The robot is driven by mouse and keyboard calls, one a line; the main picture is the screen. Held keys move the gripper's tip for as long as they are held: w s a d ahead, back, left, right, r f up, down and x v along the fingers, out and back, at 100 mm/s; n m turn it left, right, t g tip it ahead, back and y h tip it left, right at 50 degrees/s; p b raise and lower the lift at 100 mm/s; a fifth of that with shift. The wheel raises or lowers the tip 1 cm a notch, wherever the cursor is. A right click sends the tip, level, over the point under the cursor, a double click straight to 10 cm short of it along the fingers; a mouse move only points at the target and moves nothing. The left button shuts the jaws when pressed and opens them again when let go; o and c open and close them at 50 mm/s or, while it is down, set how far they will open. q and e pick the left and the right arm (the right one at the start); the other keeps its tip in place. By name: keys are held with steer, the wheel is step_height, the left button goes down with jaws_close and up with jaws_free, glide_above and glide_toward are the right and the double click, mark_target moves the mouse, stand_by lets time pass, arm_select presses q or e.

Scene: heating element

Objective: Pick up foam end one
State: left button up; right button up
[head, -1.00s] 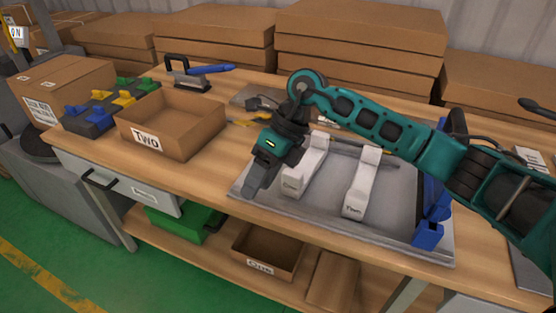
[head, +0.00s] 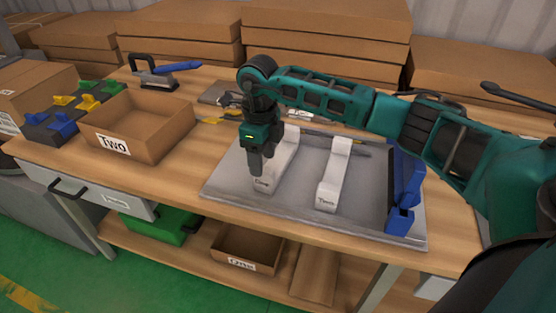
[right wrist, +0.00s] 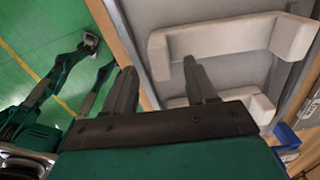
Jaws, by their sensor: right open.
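Foam end one is the left white foam piece (head: 284,166), lying on the grey tray (head: 300,216) with a small dark label at its front end. My right gripper (head: 256,168) is over that front end, pointing down, open and with nothing seen between its fingers. In the right wrist view, the fingers (right wrist: 160,68) point toward the upper white foam piece (right wrist: 232,40), which appears to be the same one. Contact cannot be made out. The second foam piece (head: 334,176) lies to the right on the tray. My left gripper is not in view.
A blue bracket (head: 402,190) stands at the tray's right side. A cardboard box labelled Two (head: 155,140) is on the table to the left, beside colored blocks (head: 70,112). A box labelled One (head: 245,245) sits on the lower shelf.

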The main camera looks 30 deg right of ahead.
step_height(320, 180, down, 5)
steer(key=shift+r, duration=0.1)
steer(key=c, duration=1)
